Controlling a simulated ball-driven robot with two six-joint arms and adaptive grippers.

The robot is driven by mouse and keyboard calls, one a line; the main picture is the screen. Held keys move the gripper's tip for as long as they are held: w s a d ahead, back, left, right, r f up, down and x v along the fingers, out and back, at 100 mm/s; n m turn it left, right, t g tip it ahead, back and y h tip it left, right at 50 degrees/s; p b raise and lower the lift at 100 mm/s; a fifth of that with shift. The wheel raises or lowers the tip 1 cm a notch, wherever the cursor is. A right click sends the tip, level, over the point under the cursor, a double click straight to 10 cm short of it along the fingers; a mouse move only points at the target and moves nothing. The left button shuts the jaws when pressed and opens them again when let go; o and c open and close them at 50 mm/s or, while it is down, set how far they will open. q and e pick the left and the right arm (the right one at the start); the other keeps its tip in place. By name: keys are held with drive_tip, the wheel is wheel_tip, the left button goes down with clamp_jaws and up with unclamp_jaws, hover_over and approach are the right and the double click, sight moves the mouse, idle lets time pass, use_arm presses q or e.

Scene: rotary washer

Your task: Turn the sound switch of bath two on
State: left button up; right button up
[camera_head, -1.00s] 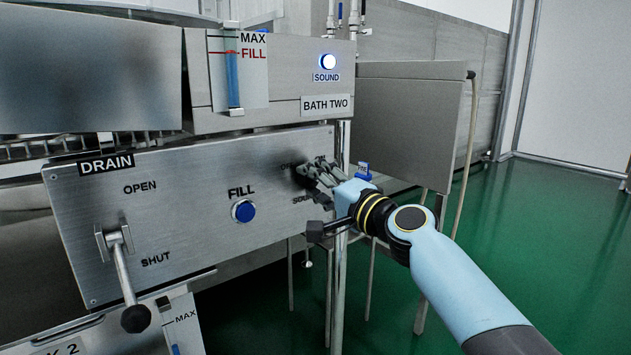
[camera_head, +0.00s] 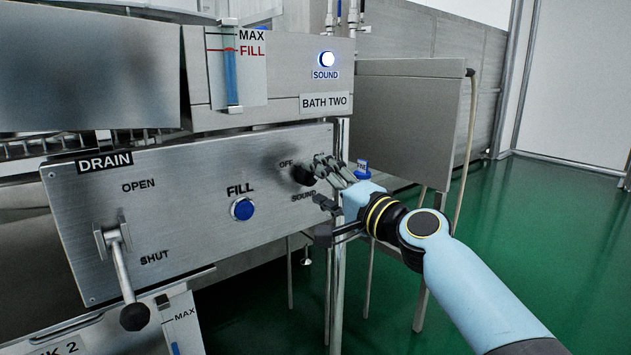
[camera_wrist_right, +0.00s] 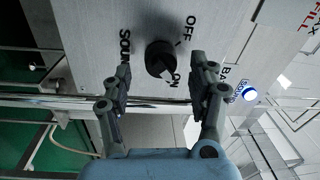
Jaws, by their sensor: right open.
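The sound switch is a round black knob (camera_head: 303,174) at the right end of bath two's steel front panel. OFF is printed above it and SOUND below. In the right wrist view the knob (camera_wrist_right: 160,58) has a pale mark on the side toward the ON label. The sound lamp (camera_head: 327,61) above the BATH TWO label glows bluish white. My right gripper (camera_head: 322,182) is open and empty, just off the panel on the right of the knob. In the wrist view its fingers (camera_wrist_right: 159,75) stand apart on either side of the knob, without visible contact. My left gripper is not in view.
A blue fill button (camera_head: 243,209) and the drain lever (camera_head: 120,270) sit farther left on the same panel. A vertical pipe (camera_head: 338,265) stands at the panel's right edge, close under my right wrist. Open green floor (camera_head: 520,240) lies to the right.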

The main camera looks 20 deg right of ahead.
drive_tip(key=v, duration=1)
drive_tip(key=s+d+f+n+g+h+p, duration=0.1)
drive_tip(key=s+d+f+g+h+p, duration=0.15)
drive_tip(key=s+f, duration=0.55)
drive_tip(key=s+d+f+g+h+p, duration=0.1)
drive_tip(key=s+f+g+p, duration=0.2)
drive_tip(key=f, duration=1)
drive_tip(key=s+d+f+n+g+h+p, duration=0.1)
drive_tip(key=s+f+g+p, duration=0.15)
drive_tip(key=s+f, duration=0.55)
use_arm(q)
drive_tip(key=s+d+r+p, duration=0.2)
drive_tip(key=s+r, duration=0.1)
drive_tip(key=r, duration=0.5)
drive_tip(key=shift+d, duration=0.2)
use_arm(e)
drive_tip(key=s+d+f+n+g+h, duration=0.1)
drive_tip(key=s+f+n+g, duration=0.2)
drive_tip(key=s, duration=0.9)
drive_tip(key=s+d+f+n+g+h, duration=0.1)
drive_tip(key=s+f+n+g, duration=0.2)
drive_tip(key=s+f, duration=0.5)
drive_tip(key=s+d+f+n+g+h, duration=0.1)
drive_tip(key=s+f+n+g, duration=0.2)
drive_tip(key=s, duration=1.2)
wheel_tip(320, 180, down, 4)
drive_tip(key=shift+s+r+n, duration=0.15)
drive_tip(key=shift+s+n, duration=0.2)
drive_tip(key=shift+n, duration=0.25)
